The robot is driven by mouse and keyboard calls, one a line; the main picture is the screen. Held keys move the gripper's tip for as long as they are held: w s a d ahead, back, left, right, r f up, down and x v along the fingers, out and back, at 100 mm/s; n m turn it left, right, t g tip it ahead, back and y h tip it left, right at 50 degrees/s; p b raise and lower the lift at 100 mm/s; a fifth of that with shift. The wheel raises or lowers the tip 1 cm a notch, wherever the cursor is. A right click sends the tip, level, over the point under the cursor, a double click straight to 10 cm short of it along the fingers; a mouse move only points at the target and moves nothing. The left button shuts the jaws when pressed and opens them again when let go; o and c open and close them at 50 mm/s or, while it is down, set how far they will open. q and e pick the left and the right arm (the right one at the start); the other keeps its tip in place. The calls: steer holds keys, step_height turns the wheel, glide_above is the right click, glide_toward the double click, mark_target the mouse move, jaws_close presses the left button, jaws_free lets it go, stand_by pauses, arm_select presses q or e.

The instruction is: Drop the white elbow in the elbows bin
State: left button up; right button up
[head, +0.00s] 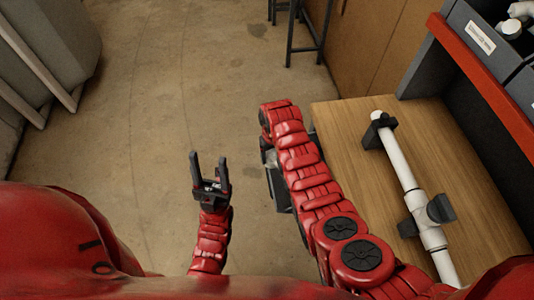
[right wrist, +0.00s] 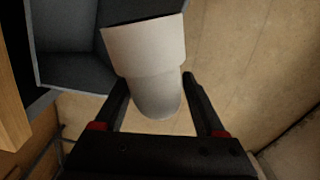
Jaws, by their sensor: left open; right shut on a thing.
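The white elbow (right wrist: 148,62) fills the middle of the right wrist view, between the two black fingers of my right gripper (right wrist: 154,82), which is shut on it. A grey, open bin (right wrist: 72,72) lies behind and to the left of the elbow in that view; no label on it shows. A dark grey part beside my right arm in the head view (head: 278,180) may be the same bin. My left gripper (head: 209,170) is open and empty above the floor.
A wooden bench (head: 345,125) stands at the right, with a white pipe (head: 398,158) held in black clamps. Labelled grey bins (head: 475,35) with white fittings sit on a red-edged shelf (head: 485,85). A dark stool (head: 305,45) stands at the back. The floor at left centre is clear.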

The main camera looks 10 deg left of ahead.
steer(key=w+d+f+b, duration=0.1)
steer(key=d+f+b, duration=0.2)
steer(key=d+f, duration=0.1)
steer(key=shift+w+d+f+b, duration=0.25)
steer(key=shift+f+b, duration=0.05)
steer(key=shift+f, duration=0.55)
steer(key=o, duration=1.4)
step_height(320, 180, up, 18)
steer(key=p, duration=0.3)
steer(key=shift+f+p, duration=0.25)
steer(key=shift+p, duration=0.1)
steer(key=shift+f, duration=0.1)
